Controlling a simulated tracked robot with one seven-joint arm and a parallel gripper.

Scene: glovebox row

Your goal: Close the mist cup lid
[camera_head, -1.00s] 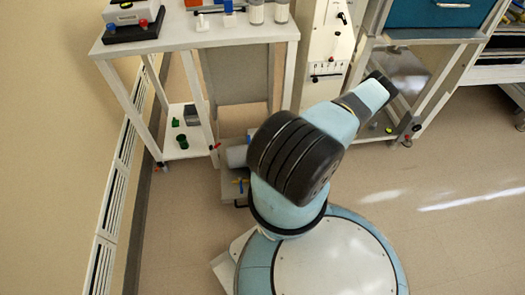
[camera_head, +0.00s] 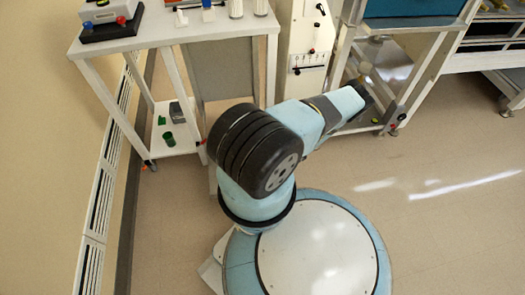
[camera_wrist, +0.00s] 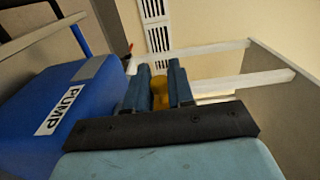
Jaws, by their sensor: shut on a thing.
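In the wrist view my gripper (camera_wrist: 158,68) has its two dark blue fingers on either side of a yellow-orange piece (camera_wrist: 160,92) and is shut on it. I cannot tell whether this piece is part of the mist cup lid. No cup or lid can be made out for certain. A blue box marked PUMP (camera_wrist: 70,112) is close to the left of the fingers.
A white table (camera_head: 165,38) with a lower shelf (camera_head: 180,143) stands at the upper left; a small green pot (camera_head: 168,139) is on that shelf. A white panel (camera_head: 305,45) and a metal-framed stand (camera_head: 425,75) are to its right. The floor (camera_head: 450,230) at right is clear.

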